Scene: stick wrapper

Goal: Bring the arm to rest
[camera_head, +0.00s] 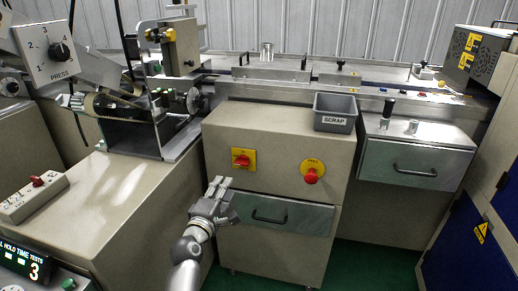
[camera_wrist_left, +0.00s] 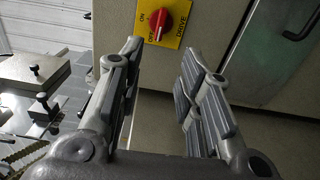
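My left gripper (camera_head: 220,185) is in front of the beige cabinet (camera_head: 225,128), a little below and left of the red DRIVE switch (camera_head: 243,159) on its yellow plate. In the left wrist view the gripper (camera_wrist_left: 160,58) has its two fingers apart with nothing between them. There the red DRIVE switch (camera_wrist_left: 158,24) lies beyond the fingertips, with a visible gap in the head view. My right gripper is not in view.
A red push button (camera_head: 311,176) on a yellow disc sits to the right on the cabinet front. Below is a closed drawer (camera_head: 290,222) with a dark handle. A grey SCRAP bin (camera_head: 335,112) stands on top. A beige housing (camera_head: 125,195) is close on the left.

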